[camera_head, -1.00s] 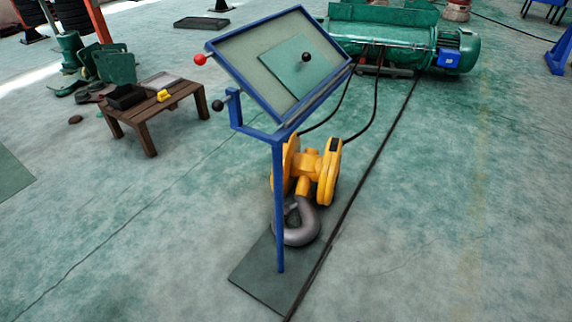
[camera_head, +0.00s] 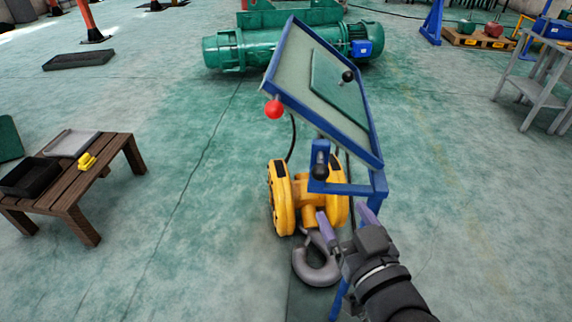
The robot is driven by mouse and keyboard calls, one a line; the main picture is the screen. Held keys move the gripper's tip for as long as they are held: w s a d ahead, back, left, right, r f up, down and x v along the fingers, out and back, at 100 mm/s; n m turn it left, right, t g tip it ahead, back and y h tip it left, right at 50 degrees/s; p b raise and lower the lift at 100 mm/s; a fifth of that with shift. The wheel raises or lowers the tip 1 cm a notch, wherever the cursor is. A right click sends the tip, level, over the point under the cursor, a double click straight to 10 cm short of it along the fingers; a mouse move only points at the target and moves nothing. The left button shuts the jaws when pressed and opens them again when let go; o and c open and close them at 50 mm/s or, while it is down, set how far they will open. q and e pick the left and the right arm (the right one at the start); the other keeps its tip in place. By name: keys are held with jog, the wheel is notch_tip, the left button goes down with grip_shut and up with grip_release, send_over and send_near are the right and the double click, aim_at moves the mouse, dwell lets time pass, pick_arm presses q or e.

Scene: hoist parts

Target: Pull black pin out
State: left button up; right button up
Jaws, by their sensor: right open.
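A tilted blue-framed panel on a blue stand (camera_head: 378,180) stands in the middle of the head view. A black-knobbed pin (camera_head: 320,163) sits in the small blue bracket at the panel's lower edge. Another black ball knob (camera_head: 347,76) is on the panel's green plate (camera_head: 338,92). A red ball knob (camera_head: 274,109) sticks out at the panel's left edge. My right gripper (camera_head: 346,216) is open and empty, its purple fingers apart below the bracket, in front of the stand in the picture. It is apart from the bracket pin. My left gripper is not in view.
A yellow hoist block (camera_head: 283,198) with a grey hook (camera_head: 315,262) is behind the stand. A wooden table (camera_head: 70,195) with a black tray (camera_head: 28,178) and a small yellow item (camera_head: 87,161) stands at left. A green hoist motor (camera_head: 285,46) lies behind.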

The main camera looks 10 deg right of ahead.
aim_at(324, 179)
jog(key=w+b, duration=0.1)
jog(key=w, duration=0.2)
jog(key=w+b, duration=0.1)
jog(key=w, duration=0.2)
jog(key=w+a+b, duration=0.1)
jog(key=w, duration=0.2)
jog(key=shift+w+r, duration=0.1)
jog(key=shift+w, duration=0.2)
jog(key=shift+w+r, duration=0.1)
jog(key=c, duration=0.9)
grip_shut()
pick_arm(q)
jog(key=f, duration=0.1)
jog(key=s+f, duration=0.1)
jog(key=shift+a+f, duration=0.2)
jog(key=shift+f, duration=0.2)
